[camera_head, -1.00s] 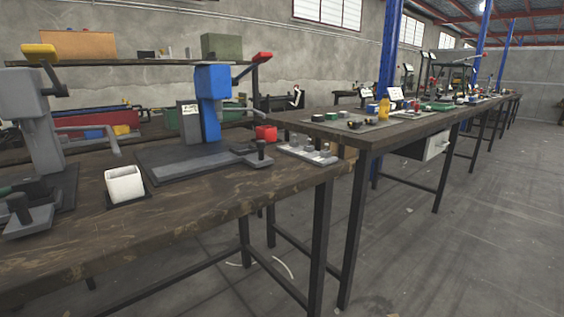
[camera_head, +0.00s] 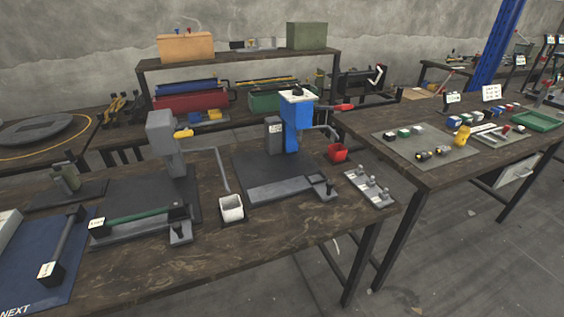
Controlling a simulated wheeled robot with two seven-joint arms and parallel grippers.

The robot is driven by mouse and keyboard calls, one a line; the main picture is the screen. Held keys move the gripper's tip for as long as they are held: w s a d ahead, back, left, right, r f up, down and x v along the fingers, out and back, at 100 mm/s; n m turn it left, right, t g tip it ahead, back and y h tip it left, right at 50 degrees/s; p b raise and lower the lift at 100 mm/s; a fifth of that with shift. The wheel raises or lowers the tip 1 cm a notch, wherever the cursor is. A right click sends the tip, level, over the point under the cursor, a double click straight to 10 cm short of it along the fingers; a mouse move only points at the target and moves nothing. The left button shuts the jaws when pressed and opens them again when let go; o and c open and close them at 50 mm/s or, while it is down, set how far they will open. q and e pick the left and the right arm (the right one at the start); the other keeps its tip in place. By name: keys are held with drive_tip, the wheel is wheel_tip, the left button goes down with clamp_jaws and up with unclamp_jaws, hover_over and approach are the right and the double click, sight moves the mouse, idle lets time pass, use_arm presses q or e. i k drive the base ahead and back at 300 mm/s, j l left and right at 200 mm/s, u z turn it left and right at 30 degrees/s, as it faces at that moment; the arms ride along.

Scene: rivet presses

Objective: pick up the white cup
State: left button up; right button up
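The white cup (camera_head: 231,208) is a small, squarish, open-topped container. Neither of my grippers shows in the head view.
A red cup (camera_head: 338,153) stands right of the blue press. A metal plate with pegs (camera_head: 370,187) lies at the bench's right end. A second table (camera_head: 425,178) with small parts stands to the right. Floor (camera_head: 440,262) is clear in front.

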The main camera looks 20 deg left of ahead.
sight(231, 206)
drive_tip(key=k+l+z, duration=0.1)
drive_tip(key=k, duration=0.45)
drive_tip(key=k+l+z, duration=0.1)
drive_tip(key=k+l, duration=0.15)
drive_tip(key=k, duration=0.25)
